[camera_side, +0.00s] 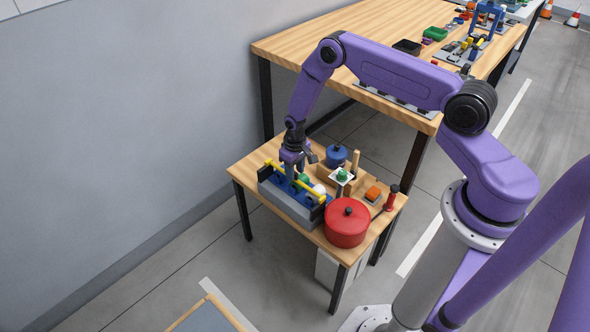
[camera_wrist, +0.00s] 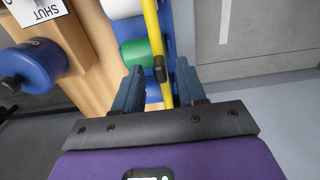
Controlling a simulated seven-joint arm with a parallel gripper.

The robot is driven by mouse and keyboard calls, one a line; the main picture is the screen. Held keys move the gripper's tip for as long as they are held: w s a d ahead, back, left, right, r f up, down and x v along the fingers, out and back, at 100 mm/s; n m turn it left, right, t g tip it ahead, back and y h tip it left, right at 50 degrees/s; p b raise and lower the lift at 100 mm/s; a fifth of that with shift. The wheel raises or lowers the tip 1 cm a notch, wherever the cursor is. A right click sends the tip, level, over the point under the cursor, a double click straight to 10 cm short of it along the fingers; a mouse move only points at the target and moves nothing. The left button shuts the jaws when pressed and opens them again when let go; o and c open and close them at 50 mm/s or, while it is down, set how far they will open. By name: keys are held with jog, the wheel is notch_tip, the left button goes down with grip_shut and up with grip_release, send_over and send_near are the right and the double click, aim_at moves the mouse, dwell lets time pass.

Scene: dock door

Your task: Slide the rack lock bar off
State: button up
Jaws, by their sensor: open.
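The yellow lock bar (camera_side: 312,190) runs lengthwise along the top of the blue and grey rack (camera_side: 290,207) on the small wooden table. A green roll (camera_wrist: 138,52) and a white roll (camera_wrist: 122,8) sit in the rack under the bar. My gripper (camera_side: 293,171) is over the rack, pointing down. In the wrist view its two blue fingers (camera_wrist: 157,88) are apart, one on each side of the bar. I cannot tell whether either finger touches it.
A white sign reading SHUT (camera_wrist: 32,8), an orange block (camera_side: 373,194) and a red-handled tool (camera_side: 391,198) are close by. A grey wall (camera_side: 120,150) stands at the left.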

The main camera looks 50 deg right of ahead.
grip_shut()
jog(key=shift+a, duration=1.9)
grip_release()
notch_tip(320, 180, up, 18)
jog(key=shift+f, duration=0.25)
